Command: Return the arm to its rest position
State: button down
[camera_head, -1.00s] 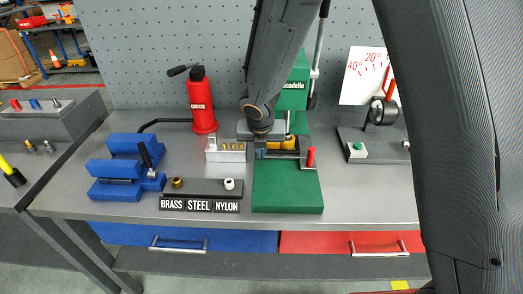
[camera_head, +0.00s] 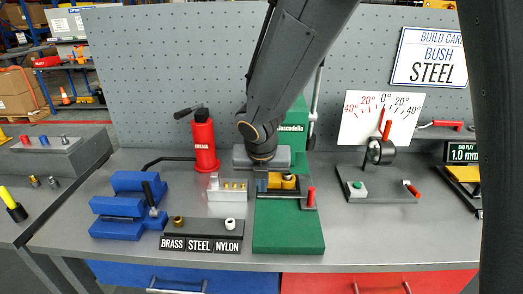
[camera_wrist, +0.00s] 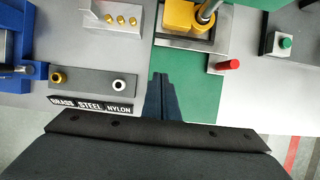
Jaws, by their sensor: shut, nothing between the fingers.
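My arm reaches down from the top of the head view. My gripper (camera_head: 262,186) is over the bench, in front of the green press (camera_head: 293,135) and beside its yellow part (camera_head: 288,182). In the wrist view the two dark fingers (camera_wrist: 159,82) are together with nothing between them, above the green press base (camera_wrist: 205,95). The arm hides part of the press, and the exact height of the fingers is hard to tell.
Left of the gripper are a silver block with brass pins (camera_head: 228,191), a bush tray (camera_head: 203,229), a red grease bottle (camera_head: 204,142) and a blue fixture (camera_head: 120,208). A dial gauge stand (camera_head: 378,186) stands right. A pegboard (camera_head: 150,70) rises behind.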

jog(key=s+d+f+m+g+b, duration=0.1)
jog(key=s+d+m, duration=0.5)
jog(key=m, duration=1.1)
jog(key=s+d+f+m+g+b, duration=0.2)
jog(key=s+d+m, duration=0.5)
jog(key=d+m, duration=0.6)
jog(key=f+m, duration=0.1)
jog(key=m, duration=0.4)
jog(key=shift+s, duration=0.2)
